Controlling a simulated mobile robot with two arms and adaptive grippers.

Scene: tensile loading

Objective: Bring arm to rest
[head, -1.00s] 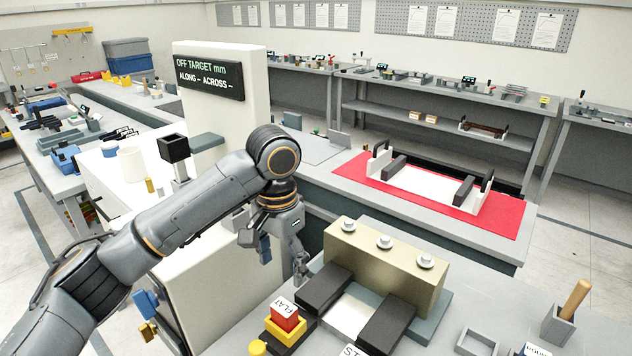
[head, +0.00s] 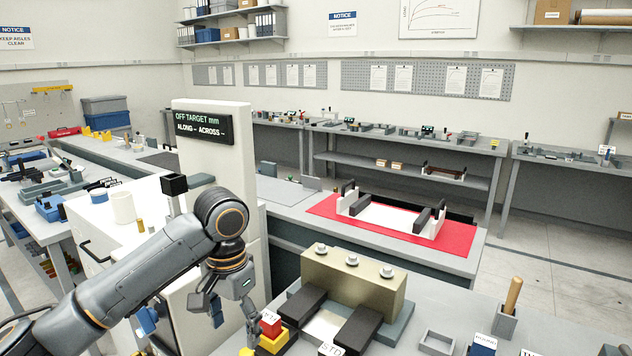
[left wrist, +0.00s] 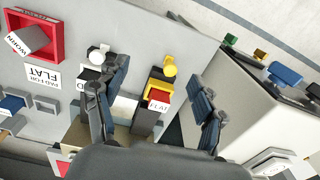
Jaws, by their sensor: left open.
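My left arm (head: 150,275) reaches in from the left in the head view, bent at a high joint. My left gripper (head: 234,328) hangs from it, fingers downward, open and empty beside the near bench. In the left wrist view its two fingers (left wrist: 160,105) stand wide apart. My right gripper is not in view.
A tan block (head: 350,283) with three silver knobs stands behind black pads (head: 357,330) on the near bench. A white column (head: 252,190) with an "OFF TARGET mm" display (head: 204,127) rises behind my arm. A red mat (head: 455,238) holds a fixture on the bench behind.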

